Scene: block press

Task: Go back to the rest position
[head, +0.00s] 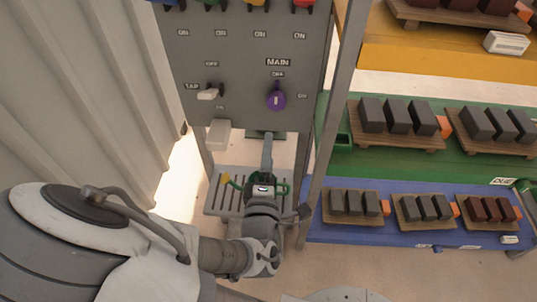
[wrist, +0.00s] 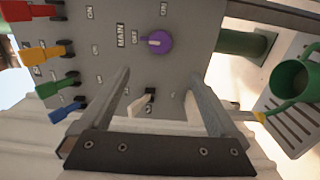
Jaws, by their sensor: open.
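My gripper (head: 267,150) is in front of the lower part of the grey control panel (head: 240,75) in the head view. In the wrist view my gripper (wrist: 158,85) has its two fingers wide apart with nothing held between them. The white tap lever (wrist: 137,106) shows between the fingers and also in the head view (head: 208,94). The purple main knob (wrist: 157,42) lies beyond the fingers and also shows in the head view (head: 276,97). I cannot tell whether a finger touches the panel.
Coloured levers (wrist: 48,52) line the panel. A shelf rack (head: 345,165) with dark blocks on boards stands close right. A ribbed pale wall (head: 80,90) is left.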

